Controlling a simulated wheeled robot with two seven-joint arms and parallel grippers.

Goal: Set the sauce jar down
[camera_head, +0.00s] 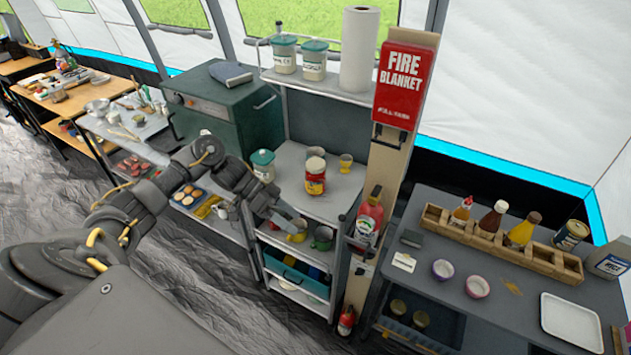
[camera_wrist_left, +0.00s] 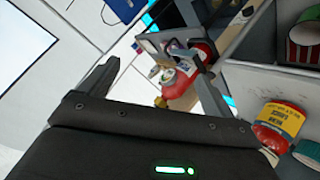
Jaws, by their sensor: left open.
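The sauce jar (camera_head: 315,178), red with a yellow label and a pale lid, stands upright on the top of the grey shelf unit. It also shows at the right of the left wrist view (camera_wrist_left: 279,121), to the side of the fingers. My left gripper (camera_head: 282,213) is open at the left front edge of that shelf top, left of the jar and apart from it. In the left wrist view the space between my left fingers (camera_wrist_left: 152,66) holds nothing. My right gripper is not in view.
Yellow and green mugs (camera_head: 322,238) sit on the shelf below. The shelf top's front right is clear.

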